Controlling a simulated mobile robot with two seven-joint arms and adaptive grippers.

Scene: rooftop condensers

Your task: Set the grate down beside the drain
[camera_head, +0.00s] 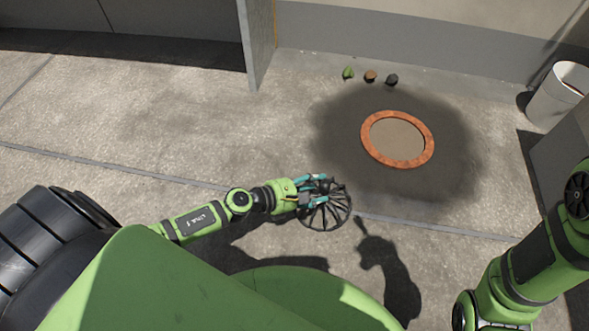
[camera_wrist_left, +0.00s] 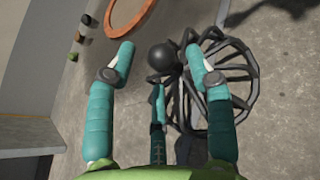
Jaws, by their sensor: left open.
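The grate (camera_head: 335,214) is a dark, round, domed cage of curved bars with a ball-shaped knob; it also shows in the left wrist view (camera_wrist_left: 240,80). It is at the lower left of the drain, apart from it. The drain (camera_head: 429,151) has a rusty orange ring around a tan centre; part of the ring shows in the left wrist view (camera_wrist_left: 128,27). My left gripper (camera_head: 318,187) is open at the grate, its fingers spread to both sides of the knob (camera_wrist_left: 163,57). I cannot tell if a finger touches it. My right gripper is out of view.
A dark stain (camera_head: 345,135) surrounds the drain. Small green (camera_head: 348,72), brown (camera_head: 370,76) and dark (camera_head: 391,80) lumps lie behind it near the wall. A pale bucket (camera_head: 552,96) stands at right. A panel (camera_head: 256,45) juts out at back; the floor left is clear.

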